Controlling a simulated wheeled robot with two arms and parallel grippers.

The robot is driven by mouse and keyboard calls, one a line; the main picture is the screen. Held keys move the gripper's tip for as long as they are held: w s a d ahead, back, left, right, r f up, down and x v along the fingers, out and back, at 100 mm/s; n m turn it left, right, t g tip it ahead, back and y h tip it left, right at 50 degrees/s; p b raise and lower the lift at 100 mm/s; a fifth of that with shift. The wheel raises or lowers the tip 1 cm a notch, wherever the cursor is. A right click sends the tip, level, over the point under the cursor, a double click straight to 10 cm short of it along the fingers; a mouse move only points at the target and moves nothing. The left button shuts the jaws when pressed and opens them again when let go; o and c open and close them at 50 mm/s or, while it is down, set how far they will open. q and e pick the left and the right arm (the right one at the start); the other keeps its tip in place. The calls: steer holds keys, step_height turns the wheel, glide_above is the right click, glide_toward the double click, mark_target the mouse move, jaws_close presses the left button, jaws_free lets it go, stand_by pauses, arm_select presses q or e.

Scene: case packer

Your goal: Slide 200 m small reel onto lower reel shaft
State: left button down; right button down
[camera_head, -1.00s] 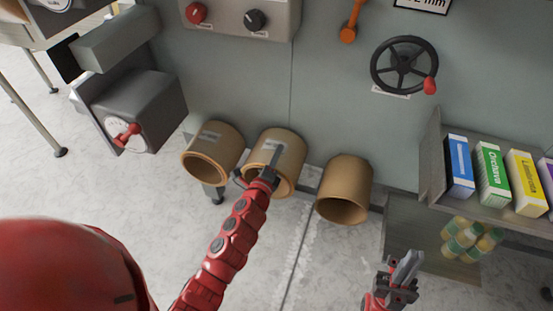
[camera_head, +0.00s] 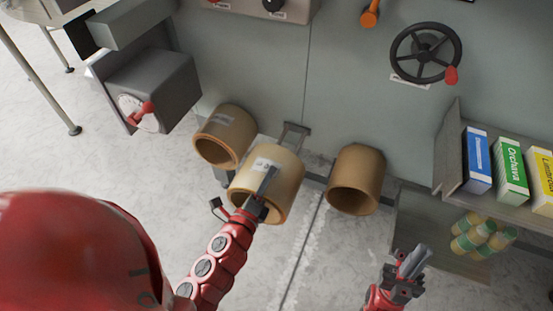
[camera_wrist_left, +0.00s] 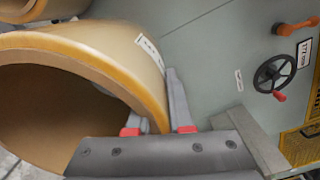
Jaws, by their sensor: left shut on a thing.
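A tan, hollow reel with a white label (camera_head: 266,165) is held by my left gripper (camera_head: 262,190), which is shut on its near wall. In the left wrist view the reel's wall (camera_wrist_left: 120,55) sits between the two fingers, and its open bore faces the camera. The reel hangs in front of a grey metal bracket (camera_head: 294,130) on the machine panel. My right gripper (camera_head: 408,270) is empty at the lower right; its fingers are too small to judge. I cannot identify the lower reel shaft in these views.
Similar tan reels sit to the left (camera_head: 224,136) and right (camera_head: 356,180), close to the panel. A grey box with a red handle (camera_head: 150,90) is at the upper left. A shelf with cartons (camera_head: 476,160) is at the right. A handwheel (camera_head: 425,53) is above.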

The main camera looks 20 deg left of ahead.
arm_select(q)
steer(key=s, duration=0.2)
steer(key=shift+s+r, duration=0.15)
steer(key=shift+s, duration=0.25)
steer(key=shift+s+r+p, duration=0.25)
steer(key=shift+p, duration=0.1)
steer(key=shift+f, duration=0.1)
steer(key=f+b, duration=0.6)
steer(key=b, duration=0.1)
steer(key=shift+w+f, duration=0.25)
steer(key=shift+f, duration=0.15)
steer(key=shift+r, duration=0.1)
